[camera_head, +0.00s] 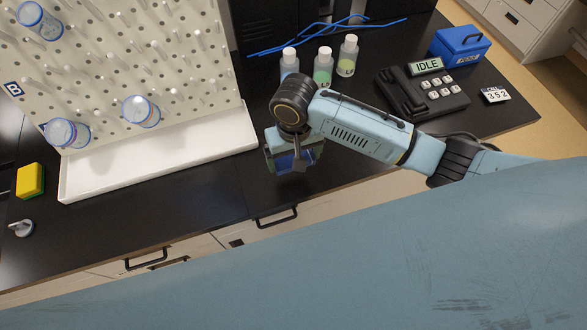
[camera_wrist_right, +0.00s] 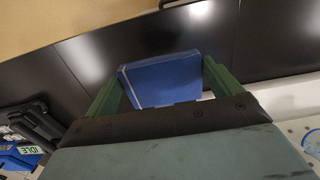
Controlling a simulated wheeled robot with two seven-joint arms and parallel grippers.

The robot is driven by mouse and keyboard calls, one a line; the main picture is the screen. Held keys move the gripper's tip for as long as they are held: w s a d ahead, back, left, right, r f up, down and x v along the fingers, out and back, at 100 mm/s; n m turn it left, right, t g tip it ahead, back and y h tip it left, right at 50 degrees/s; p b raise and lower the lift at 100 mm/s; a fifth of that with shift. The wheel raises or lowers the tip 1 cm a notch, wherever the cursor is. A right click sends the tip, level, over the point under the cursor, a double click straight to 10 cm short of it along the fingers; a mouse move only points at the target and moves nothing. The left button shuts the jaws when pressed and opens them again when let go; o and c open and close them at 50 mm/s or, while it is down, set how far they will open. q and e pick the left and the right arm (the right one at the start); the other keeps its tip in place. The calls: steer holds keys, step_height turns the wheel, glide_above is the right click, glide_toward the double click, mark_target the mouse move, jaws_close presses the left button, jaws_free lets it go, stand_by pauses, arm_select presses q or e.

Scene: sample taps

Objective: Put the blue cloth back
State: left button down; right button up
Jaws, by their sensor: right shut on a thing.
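The blue cloth (camera_wrist_right: 165,80) is a flat, folded-looking block between the two green fingers of my right gripper (camera_wrist_right: 163,88) in the right wrist view. The fingers are shut on it from both sides. In the head view my right gripper (camera_head: 293,160) hangs over the black counter (camera_head: 215,190), near the right end of the white tray. Only a bit of the blue shows there between the fingers. I cannot tell whether the cloth touches the counter. My left gripper is not in view.
A pegboard (camera_head: 100,75) with blue-rimmed beakers stands over a white tray (camera_head: 160,160). Capped bottles (camera_head: 323,66) stand behind my right gripper. A yellow-green sponge (camera_head: 30,180) lies far left.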

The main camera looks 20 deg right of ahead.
mark_target(294, 180)
step_height(294, 180, down, 8)
steer(key=shift+f, duration=0.2)
stand_by(0.3)
steer(key=o, duration=0.6)
steer(key=shift+f, duration=0.1)
step_height(294, 180, up, 12)
steer(key=shift+r, duration=0.15)
stand_by(0.4)
